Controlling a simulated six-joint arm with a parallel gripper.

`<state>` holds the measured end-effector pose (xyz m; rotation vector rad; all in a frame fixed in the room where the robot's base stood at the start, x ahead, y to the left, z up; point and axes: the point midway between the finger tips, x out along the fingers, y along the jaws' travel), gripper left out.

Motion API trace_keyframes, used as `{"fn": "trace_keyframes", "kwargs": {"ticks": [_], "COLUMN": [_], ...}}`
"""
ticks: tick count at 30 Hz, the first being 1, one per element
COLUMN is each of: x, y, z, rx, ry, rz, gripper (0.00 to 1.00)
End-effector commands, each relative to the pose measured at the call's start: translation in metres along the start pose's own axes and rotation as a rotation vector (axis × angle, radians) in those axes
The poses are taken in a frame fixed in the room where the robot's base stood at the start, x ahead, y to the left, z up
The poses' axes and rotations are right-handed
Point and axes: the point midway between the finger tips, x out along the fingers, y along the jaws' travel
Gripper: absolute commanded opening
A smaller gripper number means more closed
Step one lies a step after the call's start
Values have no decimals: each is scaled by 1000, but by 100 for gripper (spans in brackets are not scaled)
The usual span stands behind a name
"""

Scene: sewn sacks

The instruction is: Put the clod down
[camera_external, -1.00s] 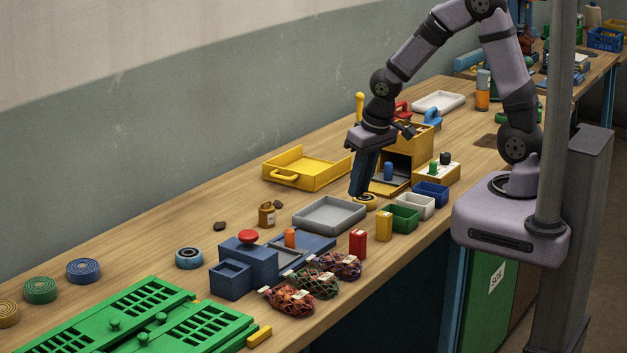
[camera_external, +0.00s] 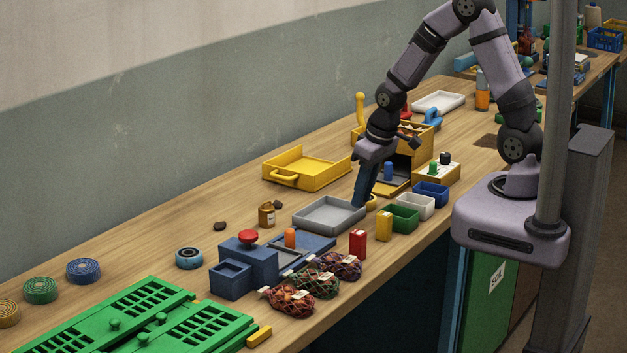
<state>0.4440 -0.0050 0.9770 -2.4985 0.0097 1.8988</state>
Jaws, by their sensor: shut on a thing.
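My gripper (camera_external: 361,202) points down at the right end of the grey tray (camera_external: 325,226), with its fingertips low by the tray's right rim. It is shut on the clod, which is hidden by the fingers. I cannot tell whether the clod touches anything below. The grey tray looks empty.
Green (camera_external: 402,226), white (camera_external: 416,212) and blue bins stand to the right. Yellow (camera_external: 384,227) and red (camera_external: 357,243) blocks stand in front. A yellow drawer tray (camera_external: 306,183) lies behind.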

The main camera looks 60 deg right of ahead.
Motion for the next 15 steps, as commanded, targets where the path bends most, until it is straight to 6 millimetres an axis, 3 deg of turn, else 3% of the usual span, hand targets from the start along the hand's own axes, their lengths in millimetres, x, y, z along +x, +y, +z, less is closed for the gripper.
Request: {"fn": "trace_keyframes", "kwargs": {"ticks": [15], "x": [19], "y": [53], "z": [-125], "rx": [58], "ry": [-1], "rz": [16], "gripper": [0]}}
